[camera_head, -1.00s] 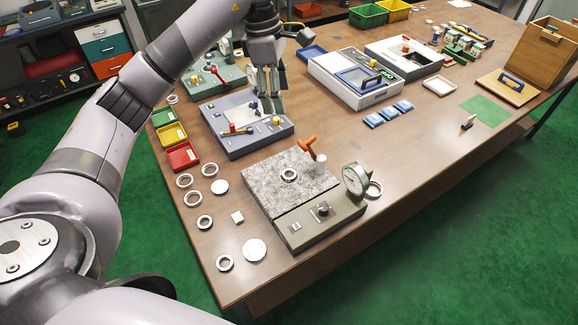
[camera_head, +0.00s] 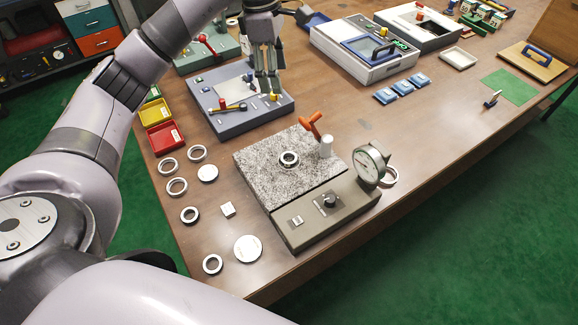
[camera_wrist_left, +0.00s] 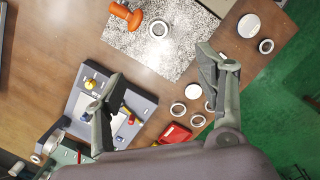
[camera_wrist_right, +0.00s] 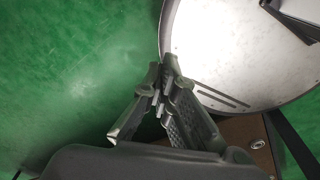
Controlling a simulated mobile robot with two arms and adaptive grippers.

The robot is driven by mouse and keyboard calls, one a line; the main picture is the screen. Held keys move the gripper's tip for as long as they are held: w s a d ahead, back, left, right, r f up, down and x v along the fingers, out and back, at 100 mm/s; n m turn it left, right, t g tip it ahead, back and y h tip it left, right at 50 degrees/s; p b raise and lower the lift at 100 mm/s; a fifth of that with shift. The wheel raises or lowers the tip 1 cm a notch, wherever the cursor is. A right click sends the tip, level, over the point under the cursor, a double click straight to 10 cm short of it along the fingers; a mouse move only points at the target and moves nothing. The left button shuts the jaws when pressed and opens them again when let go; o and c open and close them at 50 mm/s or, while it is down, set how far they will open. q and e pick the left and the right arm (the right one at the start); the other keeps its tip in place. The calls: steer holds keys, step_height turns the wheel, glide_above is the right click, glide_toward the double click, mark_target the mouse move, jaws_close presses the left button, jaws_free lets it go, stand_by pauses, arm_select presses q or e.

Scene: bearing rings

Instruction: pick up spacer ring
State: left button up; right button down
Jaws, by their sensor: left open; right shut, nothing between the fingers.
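Several metal rings are in view; I cannot tell which one is the spacer ring. One ring (camera_head: 289,159) lies on the speckled granite plate (camera_head: 262,185), and it also shows in the left wrist view (camera_wrist_left: 158,29). Others lie on the table left of the plate, among them a ring (camera_head: 168,166), a ring (camera_head: 190,215) and a ring (camera_head: 212,264). Another ring (camera_head: 391,178) is partly hidden behind the dial gauge. My left gripper (camera_head: 268,90) is open and empty over the blue-grey device, behind the plate. My right gripper (camera_wrist_right: 160,85) is shut and empty above the green floor.
The blue-grey device (camera_head: 238,122) is under my left gripper. Red tray (camera_head: 166,139), discs (camera_head: 248,248) and a white block (camera_head: 228,209) are at left.

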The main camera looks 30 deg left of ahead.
arm_select(q)
step_height(320, 180, down, 11)
steer(key=b, duration=0.9)
arm_select(e)
step_height(320, 180, down, 11)
steer(key=w+a, duration=0.1)
steer(key=w, duration=0.1)
arm_select(q)
steer(key=p, duration=0.2)
glide_above(289, 157)
steer(key=s, duration=0.1)
steer(key=f, duration=1.1)
steer(key=shift+a+f, duration=0.35)
steer(key=shift+f, duration=0.05)
steer(key=f, duration=0.1)
steer(key=f+p, duration=0.1)
steer(key=f, duration=0.1)
steer(key=f+p, duration=0.1)
steer(key=shift+w+d+f, duration=0.15)
steer(key=shift+w+f, duration=0.15)
steer(key=shift+w, duration=0.05)
steer(key=shift+f, duration=0.45)
steer(key=c, duration=1.4)
arm_select(e)
steer(key=shift+s+r, duration=0.15)
steer(key=shift+r, duration=0.95)
steer(key=shift+s+r, duration=0.15)
steer(key=shift+r, duration=0.9)
